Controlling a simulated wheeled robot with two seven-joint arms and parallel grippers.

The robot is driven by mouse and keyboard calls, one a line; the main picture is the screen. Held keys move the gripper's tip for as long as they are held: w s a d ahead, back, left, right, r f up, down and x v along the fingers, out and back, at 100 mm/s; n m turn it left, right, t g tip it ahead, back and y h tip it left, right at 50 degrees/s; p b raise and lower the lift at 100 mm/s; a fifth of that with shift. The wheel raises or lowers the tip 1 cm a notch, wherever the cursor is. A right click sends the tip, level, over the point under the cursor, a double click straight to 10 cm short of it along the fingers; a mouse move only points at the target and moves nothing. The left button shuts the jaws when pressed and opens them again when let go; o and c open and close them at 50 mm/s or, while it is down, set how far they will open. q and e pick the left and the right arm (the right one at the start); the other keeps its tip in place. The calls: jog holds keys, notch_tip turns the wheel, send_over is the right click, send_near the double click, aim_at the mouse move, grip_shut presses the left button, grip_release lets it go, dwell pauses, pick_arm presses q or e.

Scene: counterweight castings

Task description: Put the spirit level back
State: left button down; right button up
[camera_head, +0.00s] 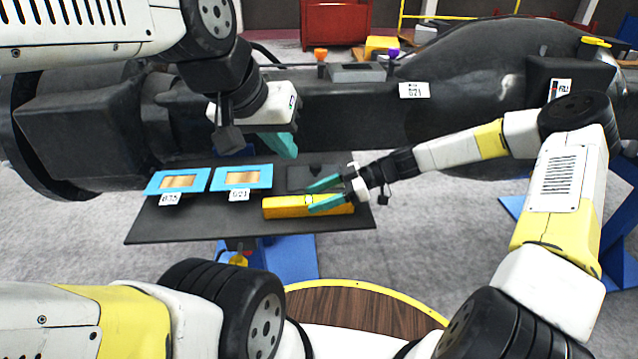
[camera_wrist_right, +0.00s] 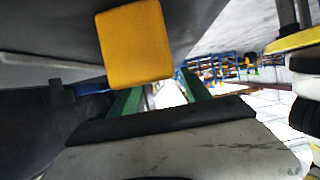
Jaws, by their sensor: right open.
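The spirit level (camera_head: 285,208), a yellow bar, lies lengthwise at the front right of the dark tray (camera_head: 165,228). In the right wrist view a yellow block (camera_wrist_right: 135,45), seemingly its end, shows close to the fingers. My right gripper (camera_head: 309,199) is open at the level's right half, its teal fingers pointing left. The lower finger overlaps the level in the picture; I cannot tell whether they touch. My left gripper (camera_head: 283,146) hangs above the back of the tray, with nothing visible in it. Its fingers show edge-on, so their opening is unclear.
Two blue-framed plates with copper-coloured centres, (camera_head: 180,181) and (camera_head: 242,178), sit on the tray's left half with labels in front. A dark recessed block (camera_head: 300,176) lies behind the level. The large dark casting (camera_head: 350,115) spans behind the tray. Bare tray lies along the front left.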

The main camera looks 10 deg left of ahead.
jog(key=v, duration=0.9)
jog(key=shift+d, duration=0.25)
jog(key=shift+s+d+r, duration=0.1)
jog(key=shift+s, duration=0.05)
jog(key=s+d+r+m+t+h, duration=0.9)
jog(key=s+d+r+m, duration=0.9)
jog(key=s+r+m, duration=0.2)
notch_tip(320, 180, up, 2)
jog(key=shift+r+m+t+h, duration=0.1)
jog(key=shift+m+t+h, duration=0.25)
jog(key=shift+h, duration=0.45)
jog(key=shift+s, duration=0.1)
